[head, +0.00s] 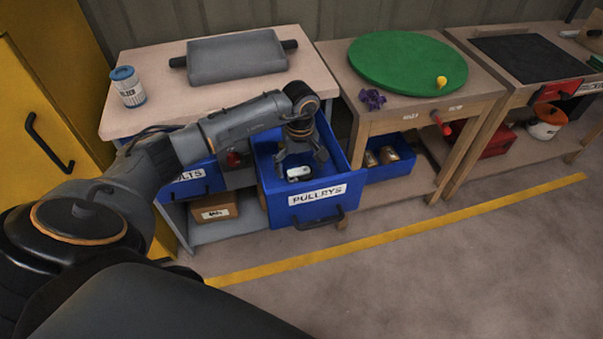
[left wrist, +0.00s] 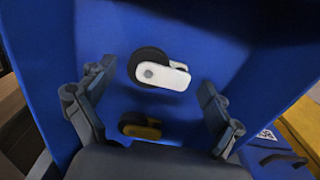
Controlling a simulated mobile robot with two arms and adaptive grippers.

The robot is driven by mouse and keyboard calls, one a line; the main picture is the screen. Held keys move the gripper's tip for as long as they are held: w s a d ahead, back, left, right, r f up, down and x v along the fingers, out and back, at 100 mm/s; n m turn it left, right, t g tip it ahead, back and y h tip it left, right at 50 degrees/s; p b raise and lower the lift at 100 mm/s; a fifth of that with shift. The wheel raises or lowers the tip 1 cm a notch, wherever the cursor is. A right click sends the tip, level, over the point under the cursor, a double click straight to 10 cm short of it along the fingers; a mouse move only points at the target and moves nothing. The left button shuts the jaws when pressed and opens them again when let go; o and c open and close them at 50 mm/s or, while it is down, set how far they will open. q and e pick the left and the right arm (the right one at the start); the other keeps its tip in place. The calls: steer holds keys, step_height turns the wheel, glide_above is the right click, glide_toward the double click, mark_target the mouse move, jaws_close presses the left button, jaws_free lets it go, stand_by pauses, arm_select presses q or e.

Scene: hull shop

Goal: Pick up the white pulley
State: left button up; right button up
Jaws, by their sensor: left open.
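The white pulley (head: 299,173) lies inside the open blue drawer labelled PULLEYS (head: 317,194). In the left wrist view the white pulley (left wrist: 172,74) shows a white cheek with a black wheel, flat on the blue drawer floor. A second pulley, yellow and black (left wrist: 140,126), lies nearer to the gripper's palm in that view. My left gripper (head: 301,162) points down into the drawer with its fingers spread. In the left wrist view its fingers (left wrist: 156,103) stand to either side, apart from both pulleys. My right gripper is not in view.
The drawer's walls surround my left gripper. To the right is a table with a green disc (head: 407,63). A yellow cabinet (head: 50,90) stands at left. The floor at right is clear.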

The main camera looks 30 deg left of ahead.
arm_select(q)
steer(key=c, duration=1.2)
steer(key=shift+o, duration=0.2)
